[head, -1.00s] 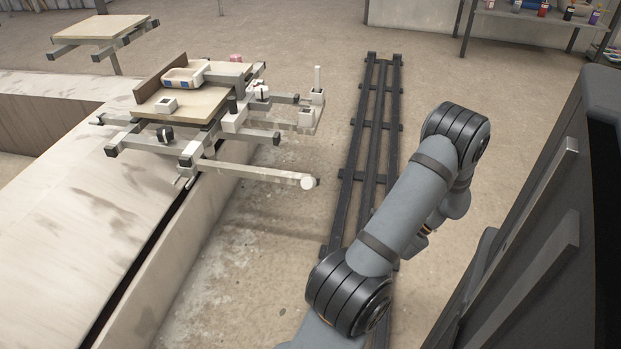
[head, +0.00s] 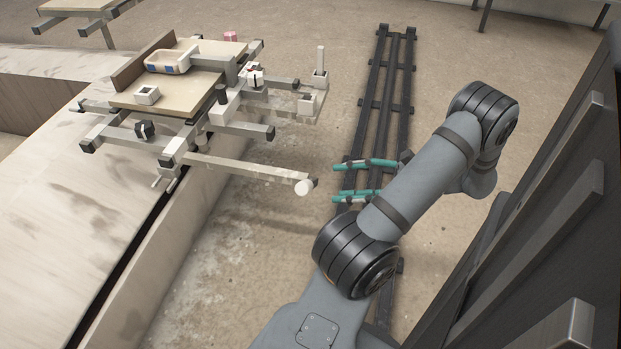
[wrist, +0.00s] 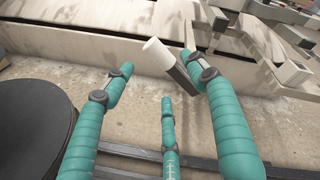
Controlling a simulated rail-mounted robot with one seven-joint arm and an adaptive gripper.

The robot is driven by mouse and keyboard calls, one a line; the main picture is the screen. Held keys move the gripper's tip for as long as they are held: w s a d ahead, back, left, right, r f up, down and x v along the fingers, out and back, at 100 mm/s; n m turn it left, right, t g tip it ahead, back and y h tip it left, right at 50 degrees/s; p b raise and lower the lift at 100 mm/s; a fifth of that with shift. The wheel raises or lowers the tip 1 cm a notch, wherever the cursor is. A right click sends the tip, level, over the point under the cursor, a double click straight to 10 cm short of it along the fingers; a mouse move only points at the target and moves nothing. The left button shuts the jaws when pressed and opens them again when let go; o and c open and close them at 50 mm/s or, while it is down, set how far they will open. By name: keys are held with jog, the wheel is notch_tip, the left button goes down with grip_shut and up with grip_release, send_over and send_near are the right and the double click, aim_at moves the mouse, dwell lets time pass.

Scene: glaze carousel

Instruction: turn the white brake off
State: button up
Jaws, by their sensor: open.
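A long pale bar (head: 245,171) with a round white end (head: 304,187) sticks out from the near side of the carousel; it looks like the white brake lever, though no label shows. My gripper (head: 338,182), with teal fingers, is open and empty just right of that end, fingers pointing toward it. In the wrist view, the white end (wrist: 158,54) appears between and beyond the spread fingers of my gripper (wrist: 158,75). The right finger partly hides its bar. I cannot tell whether anything touches. A white upright post (head: 320,60) stands on a bracket farther back.
The carousel frame carries a wooden board (head: 190,88) with a white block (head: 147,95) and a tray-like piece (head: 168,62). A long pale bench (head: 75,190) runs at left. A dark rail track (head: 385,90) lies on the floor at right. Floor between is clear.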

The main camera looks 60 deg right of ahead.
aim_at(310, 191)
jog(key=b+x, duration=0.1)
jog(key=x, duration=0.2)
jog(key=b+x, duration=0.1)
jog(key=x, duration=0.1)
jog(key=b+x, duration=0.2)
jog(key=x, duration=0.1)
jog(key=shift+w+a+f, duration=0.15)
jog(key=shift+a+f, duration=0.1)
jog(key=shift+a, duration=0.15)
jog(key=shift+w+a, duration=0.25)
jog(key=shift+w, duration=0.25)
jog(key=c, duration=0.3)
grip_shut()
